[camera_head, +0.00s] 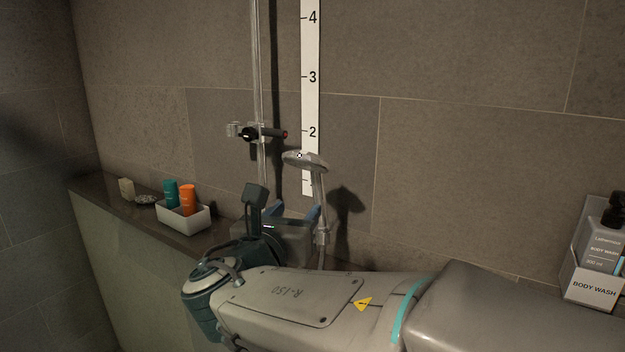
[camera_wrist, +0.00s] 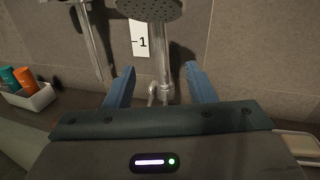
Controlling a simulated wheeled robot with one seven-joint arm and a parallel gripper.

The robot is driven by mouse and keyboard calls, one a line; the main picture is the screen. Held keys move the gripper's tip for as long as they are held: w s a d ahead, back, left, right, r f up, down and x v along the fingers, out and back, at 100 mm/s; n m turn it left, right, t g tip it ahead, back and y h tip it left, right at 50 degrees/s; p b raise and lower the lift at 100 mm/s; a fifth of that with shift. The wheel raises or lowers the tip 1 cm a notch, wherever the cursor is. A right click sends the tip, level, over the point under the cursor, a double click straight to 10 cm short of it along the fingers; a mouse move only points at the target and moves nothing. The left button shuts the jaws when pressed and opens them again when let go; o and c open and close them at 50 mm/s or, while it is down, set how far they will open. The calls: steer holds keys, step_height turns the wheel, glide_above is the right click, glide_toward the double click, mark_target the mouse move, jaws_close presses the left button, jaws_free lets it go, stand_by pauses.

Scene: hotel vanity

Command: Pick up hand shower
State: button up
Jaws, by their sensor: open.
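The hand shower (camera_head: 306,160) is grey metal, with a round head on an upright handle. It stands near the tiled wall, in front of the measuring strip. In the wrist view the hand shower (camera_wrist: 160,62) shows its perforated head at the top edge and its handle below. My gripper (camera_head: 296,212) is open, with its blue fingers pointing towards the handle. In the wrist view my gripper (camera_wrist: 160,88) has one finger on each side of the handle's lower part in the picture. I see gaps on both sides; whether the handle is between the fingertips in depth I cannot tell.
A vertical rail (camera_head: 261,80) with a slider bracket (camera_head: 258,133) stands left of the hand shower. A white tray (camera_head: 184,221) with teal and orange bottles sits on the ledge (camera_head: 95,190). A body wash holder (camera_head: 590,287) is at far right.

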mark_target(316, 189)
steer(key=p+x, duration=0.1)
steer(key=x, duration=0.7)
steer(key=shift+a, duration=0.1)
steer(key=x, duration=0.3)
steer(key=p+x, duration=0.1)
steer(key=x, duration=0.1)
steer(key=shift+w+d+f+p, duration=0.25)
steer(key=shift+w+p, duration=0.05)
jaws_close()
